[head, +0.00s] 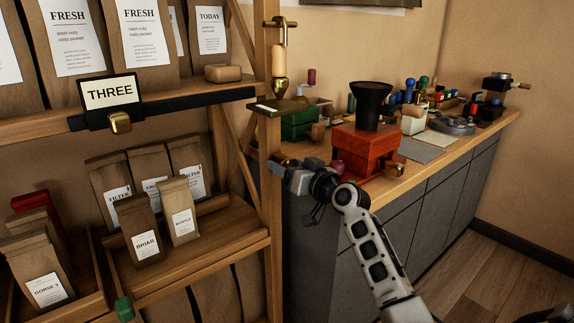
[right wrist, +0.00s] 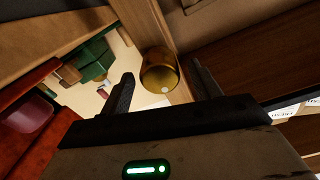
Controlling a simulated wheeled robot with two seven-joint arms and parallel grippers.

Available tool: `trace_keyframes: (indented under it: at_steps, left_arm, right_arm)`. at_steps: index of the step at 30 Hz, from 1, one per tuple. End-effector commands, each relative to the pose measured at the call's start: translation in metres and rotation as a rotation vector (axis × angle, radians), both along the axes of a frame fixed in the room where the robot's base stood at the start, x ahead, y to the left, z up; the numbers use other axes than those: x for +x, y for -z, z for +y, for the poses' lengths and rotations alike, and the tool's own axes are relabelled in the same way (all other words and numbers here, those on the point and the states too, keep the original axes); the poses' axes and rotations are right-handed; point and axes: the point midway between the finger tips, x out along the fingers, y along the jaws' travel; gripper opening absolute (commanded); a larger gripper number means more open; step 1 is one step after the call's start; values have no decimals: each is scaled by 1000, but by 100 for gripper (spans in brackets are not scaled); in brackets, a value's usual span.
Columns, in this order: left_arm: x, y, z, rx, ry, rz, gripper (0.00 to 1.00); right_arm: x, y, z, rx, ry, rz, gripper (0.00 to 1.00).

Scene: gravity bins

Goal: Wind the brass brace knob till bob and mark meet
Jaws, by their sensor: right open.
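A brass plumb bob (head: 279,88) hangs beside the wooden shelf post, above a small dark plate (head: 278,106) with a pale mark strip at its left. I cannot tell the exact gap between bob and mark. My right gripper (head: 276,163) is beside the post, below that plate. In the right wrist view the right gripper (right wrist: 163,88) is open. A round brass knob (right wrist: 158,72) shows between its fingers, against the wooden post, with no visible contact. In the head view this knob is hidden or too small to make out. My left gripper is out of view.
Shelves of paper bags stand left, with a sign reading THREE (head: 110,93) above another brass knob (head: 120,123). A green box (head: 300,123) sits behind on the counter (head: 440,165).

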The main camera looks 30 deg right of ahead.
Motion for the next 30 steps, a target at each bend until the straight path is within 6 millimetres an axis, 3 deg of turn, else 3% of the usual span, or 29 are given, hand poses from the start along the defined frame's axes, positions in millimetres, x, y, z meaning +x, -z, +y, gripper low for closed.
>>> trace_keyframes:
  at_steps: [11,16,17,30]
  left_arm:
    - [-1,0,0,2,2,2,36]
    - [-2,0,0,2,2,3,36]
    - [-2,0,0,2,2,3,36]
    - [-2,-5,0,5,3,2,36]
  right_arm:
    - [7,0,1,-1,0,0,63]
    - [7,0,1,-1,0,0,21]
    - [7,0,1,-1,0,0,18]
    - [7,-1,0,78,0,6,18]
